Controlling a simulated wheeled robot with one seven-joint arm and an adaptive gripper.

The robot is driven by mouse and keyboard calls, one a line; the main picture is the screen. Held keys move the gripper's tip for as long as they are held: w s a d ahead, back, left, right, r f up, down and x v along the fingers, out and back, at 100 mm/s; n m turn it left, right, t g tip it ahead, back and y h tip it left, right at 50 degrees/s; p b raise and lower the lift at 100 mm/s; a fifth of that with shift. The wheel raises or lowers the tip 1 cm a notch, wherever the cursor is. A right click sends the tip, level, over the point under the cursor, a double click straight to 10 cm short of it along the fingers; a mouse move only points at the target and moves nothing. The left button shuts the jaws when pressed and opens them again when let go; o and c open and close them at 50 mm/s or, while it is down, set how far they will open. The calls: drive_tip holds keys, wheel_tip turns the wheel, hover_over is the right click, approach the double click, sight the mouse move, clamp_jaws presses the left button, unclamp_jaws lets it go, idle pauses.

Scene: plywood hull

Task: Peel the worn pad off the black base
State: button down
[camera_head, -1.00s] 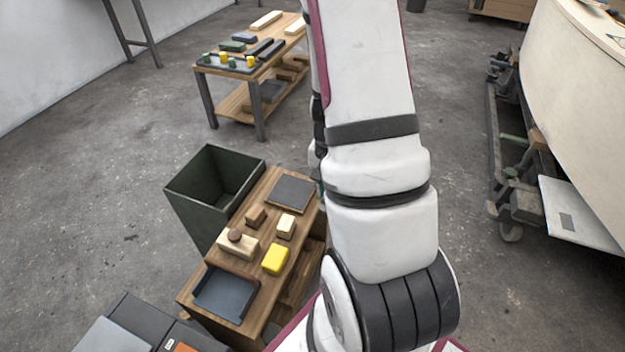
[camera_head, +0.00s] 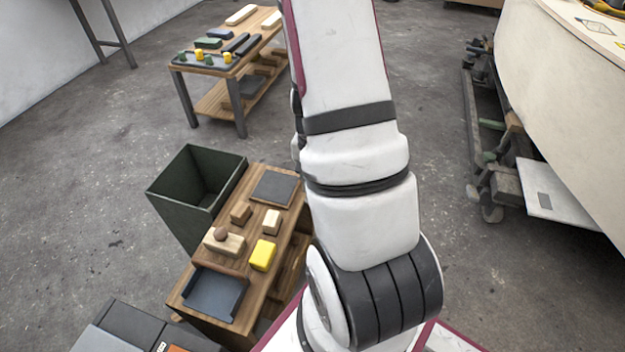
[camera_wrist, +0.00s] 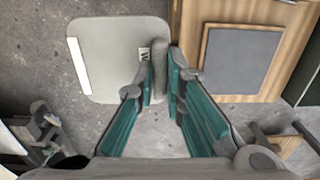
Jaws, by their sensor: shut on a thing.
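In the wrist view my gripper (camera_wrist: 161,76), with its teal fingers, is shut on the near right edge of a light grey, round-cornered pad (camera_wrist: 108,70). The pad has a white strip along its left side and a small marked label by the fingers. A narrow grey, rounded piece (camera_wrist: 160,54) stands between the fingertips; I cannot tell whether it is the pad's folded edge. The pad appears above the floor, left of the wooden bench. I cannot pick out the black base with certainty. In the head view my arm hides the gripper and pad.
The wooden bench (camera_head: 283,222) bears a dark grey square plate (camera_head: 275,188), which also shows in the wrist view (camera_wrist: 240,58), wooden blocks, a yellow block (camera_head: 262,255) and a dark tray (camera_head: 213,294). A green bin (camera_head: 178,205) stands beside it. A pale hull (camera_head: 575,110) is right.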

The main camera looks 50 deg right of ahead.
drive_tip(key=shift+r+p, duration=1.05)
drive_tip(key=shift+r, duration=0.25)
idle(0.4)
wheel_tip(320, 180, up, 7)
drive_tip(key=p, duration=0.6)
